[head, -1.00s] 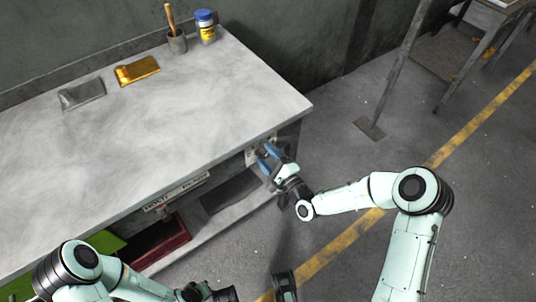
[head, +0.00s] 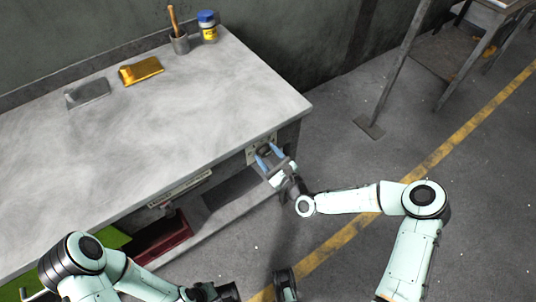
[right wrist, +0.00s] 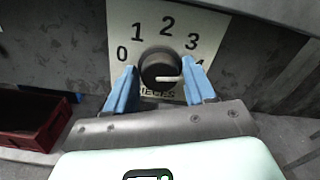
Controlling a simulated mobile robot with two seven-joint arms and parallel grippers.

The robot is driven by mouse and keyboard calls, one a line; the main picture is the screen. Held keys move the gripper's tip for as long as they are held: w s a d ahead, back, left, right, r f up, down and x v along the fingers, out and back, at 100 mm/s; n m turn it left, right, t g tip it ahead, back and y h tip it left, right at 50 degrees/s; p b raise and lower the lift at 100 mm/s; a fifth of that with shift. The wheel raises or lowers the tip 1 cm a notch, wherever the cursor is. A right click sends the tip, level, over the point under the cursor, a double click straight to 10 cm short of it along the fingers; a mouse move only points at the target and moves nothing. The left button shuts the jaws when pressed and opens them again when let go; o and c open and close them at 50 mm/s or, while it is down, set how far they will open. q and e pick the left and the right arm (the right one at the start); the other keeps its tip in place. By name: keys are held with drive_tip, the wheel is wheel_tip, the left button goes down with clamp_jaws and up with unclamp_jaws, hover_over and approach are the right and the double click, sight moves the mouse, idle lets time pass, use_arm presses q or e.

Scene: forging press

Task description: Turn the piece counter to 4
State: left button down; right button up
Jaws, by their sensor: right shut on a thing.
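The piece counter is a pale plate (head: 250,157) on the right end of the bench front, with a dark round knob. In the right wrist view, the plate (right wrist: 146,20) shows 0, 1, 2 and 3 in an arc, and a 4 partly hidden by a finger. The knob (right wrist: 158,67) has a white pointer aimed right, toward or slightly below the 4. My right gripper (head: 269,152) is at the plate, its blue fingers on either side of the knob and shut on it. Of my left arm, only links show at the bottom; its fingers are not visible.
The bench top (head: 190,110) overhangs the counter. A red bin (head: 160,243) sits on the shelf below, left of the counter. A gold block (head: 141,71), a grey block (head: 88,92), a cup (head: 180,44) and a jar (head: 207,25) stand at the back.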

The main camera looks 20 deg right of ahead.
idle(0.5)
drive_tip(key=o, duration=0.8)
drive_tip(key=shift+o, duration=0.2)
drive_tip(key=shift+s, duration=0.1)
use_arm(q)
drive_tip(key=s+r+p, duration=0.1)
drive_tip(key=s+d+r, duration=0.1)
drive_tip(key=shift+s+d+r+g+p, duration=0.1)
drive_tip(key=shift+s+d+g+p, duration=0.05)
drive_tip(key=shift+s+g+p, duration=0.25)
use_arm(e)
drive_tip(key=v, duration=1.3)
drive_tip(key=shift+s, duration=0.1)
